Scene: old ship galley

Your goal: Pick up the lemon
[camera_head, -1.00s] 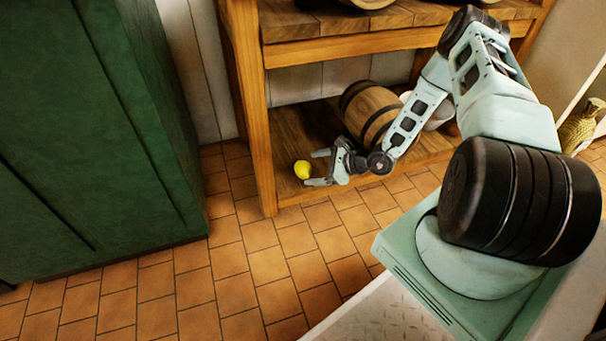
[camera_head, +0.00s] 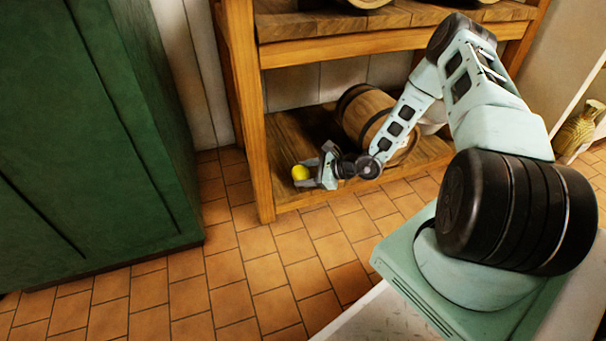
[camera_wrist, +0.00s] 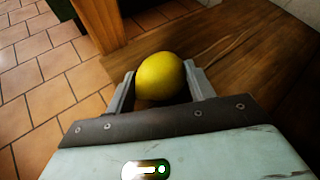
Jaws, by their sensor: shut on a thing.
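The yellow lemon (camera_head: 299,173) is at the left end of the lower wooden shelf (camera_head: 290,133), near the front post. My gripper (camera_head: 303,174) reaches in from the right, with its fingers on either side of the lemon. In the wrist view the lemon (camera_wrist: 160,76) sits between the two grey fingertips (camera_wrist: 160,84), and my gripper is shut on it. The lemon's lower side is hidden by the gripper. I cannot tell whether it still touches the shelf.
A wooden barrel (camera_head: 364,114) lies on the same shelf behind my arm. The shelf's front post (camera_head: 253,150) stands just left of the lemon. A thick upper shelf (camera_head: 345,47) is overhead. A green cabinet (camera_head: 95,130) is at left; the tiled floor (camera_head: 230,262) is clear.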

